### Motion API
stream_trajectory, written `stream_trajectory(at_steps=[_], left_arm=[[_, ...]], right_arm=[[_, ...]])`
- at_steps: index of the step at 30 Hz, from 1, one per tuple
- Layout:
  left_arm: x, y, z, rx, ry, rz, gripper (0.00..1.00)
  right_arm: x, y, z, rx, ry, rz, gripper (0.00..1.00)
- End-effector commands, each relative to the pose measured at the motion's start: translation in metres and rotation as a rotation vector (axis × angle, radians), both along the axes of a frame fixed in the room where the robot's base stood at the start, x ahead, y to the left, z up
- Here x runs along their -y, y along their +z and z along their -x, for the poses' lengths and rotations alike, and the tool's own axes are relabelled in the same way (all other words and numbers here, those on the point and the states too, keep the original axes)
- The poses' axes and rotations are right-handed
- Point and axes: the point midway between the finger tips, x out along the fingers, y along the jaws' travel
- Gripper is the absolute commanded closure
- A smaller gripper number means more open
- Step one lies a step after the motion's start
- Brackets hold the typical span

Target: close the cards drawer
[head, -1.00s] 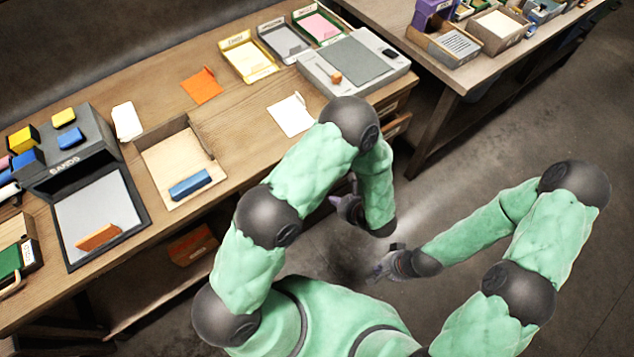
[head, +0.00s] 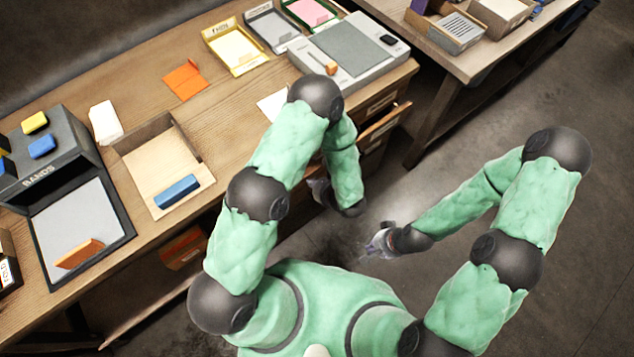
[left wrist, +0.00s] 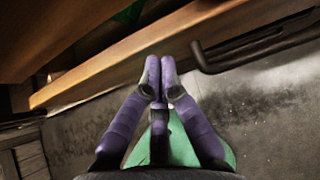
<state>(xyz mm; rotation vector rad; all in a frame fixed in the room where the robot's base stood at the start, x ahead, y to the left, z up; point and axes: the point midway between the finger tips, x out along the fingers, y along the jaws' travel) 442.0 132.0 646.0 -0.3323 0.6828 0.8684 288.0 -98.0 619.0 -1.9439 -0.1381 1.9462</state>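Below the right end of the wooden desk, a drawer (head: 386,121) stands partly pulled out in the head view; its label is not readable, so I cannot tell if it is the cards drawer. In the left wrist view, a long wooden drawer front (left wrist: 120,58) with a dark bar handle (left wrist: 245,52) crosses the top, with something green behind it. My left gripper (head: 318,191) is in front of the desk; its purple fingertips (left wrist: 160,74) are together, empty, just beside the wooden front; contact is unclear. My right gripper (head: 378,243) is in free space, away from the desk.
A grey board (head: 350,52) lies on the desk above the drawers. An open box (head: 160,150) with a blue block and a grey stand marked BANDS (head: 45,155) are at left. A second table (head: 470,60) is at upper right; the floor between is clear.

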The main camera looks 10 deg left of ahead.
Motion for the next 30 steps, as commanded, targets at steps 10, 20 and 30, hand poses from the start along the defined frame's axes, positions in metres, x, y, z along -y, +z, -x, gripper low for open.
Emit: stream_trajectory(at_steps=[10, 20, 30], left_arm=[[-0.002, 0.000, 0.000, 0.002, -0.002, 0.001, 1.00], [-0.013, -0.001, -0.008, 0.003, 0.002, 0.002, 1.00], [-0.023, 0.000, -0.017, 0.001, -0.003, 0.001, 1.00]], right_arm=[[0.000, 0.001, 0.001, -0.001, -0.001, 0.000, 1.00], [0.000, -0.007, 0.001, -0.001, -0.001, 0.000, 1.00], [0.000, -0.012, 0.001, -0.001, -0.001, 0.000, 1.00]])
